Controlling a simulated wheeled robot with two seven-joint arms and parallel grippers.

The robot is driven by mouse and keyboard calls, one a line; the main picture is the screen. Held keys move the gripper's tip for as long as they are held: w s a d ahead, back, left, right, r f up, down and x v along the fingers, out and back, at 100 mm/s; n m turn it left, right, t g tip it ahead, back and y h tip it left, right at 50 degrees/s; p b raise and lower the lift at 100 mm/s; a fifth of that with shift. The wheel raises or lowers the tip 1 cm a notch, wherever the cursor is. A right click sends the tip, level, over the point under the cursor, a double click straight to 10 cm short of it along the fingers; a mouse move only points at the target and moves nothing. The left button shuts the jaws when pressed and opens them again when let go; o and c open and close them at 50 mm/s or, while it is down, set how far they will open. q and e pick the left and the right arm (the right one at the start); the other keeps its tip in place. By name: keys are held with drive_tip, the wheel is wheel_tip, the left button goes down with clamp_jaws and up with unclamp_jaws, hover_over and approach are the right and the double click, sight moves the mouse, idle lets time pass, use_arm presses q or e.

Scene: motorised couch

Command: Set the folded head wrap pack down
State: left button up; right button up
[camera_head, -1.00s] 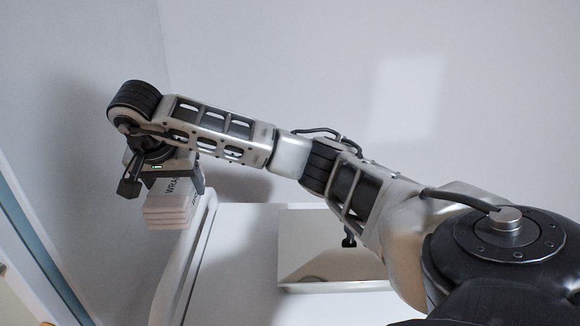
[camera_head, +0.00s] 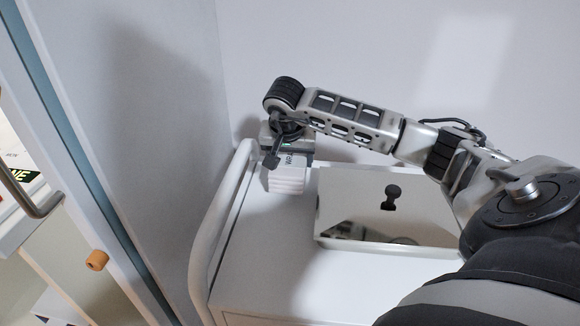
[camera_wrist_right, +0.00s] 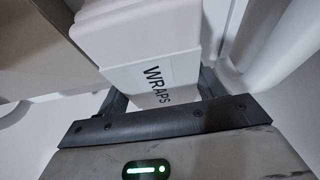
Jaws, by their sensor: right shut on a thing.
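The folded head wrap pack (camera_head: 287,180) is a pale, layered block with a white band; in the right wrist view the band of the pack (camera_wrist_right: 155,75) reads "WRAPS". My right gripper (camera_head: 288,160) is shut on the pack, with a finger on either side of it. The pack hangs below the gripper over the back left part of the white cart top (camera_head: 262,245), close to the white rail. I cannot tell whether its underside touches the top. My left gripper is not in view.
A white tubular rail (camera_head: 212,225) rises along the cart's left end. A mirror-like tray or box (camera_head: 365,230) with a dark keyhole-shaped mark lies right of the pack. Walls stand behind and left. A handled door or cabinet (camera_head: 40,205) is at far left. The cart's front left is clear.

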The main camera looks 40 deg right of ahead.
wheel_tip(320, 180, down, 3)
drive_tip(key=shift+r, duration=0.1)
drive_tip(key=shift+f, duration=0.2)
drive_tip(key=o, duration=1.1)
drive_tip(key=shift+r, duration=0.3)
drive_tip(key=v, duration=1.2)
drive_tip(key=shift+f, duration=0.1)
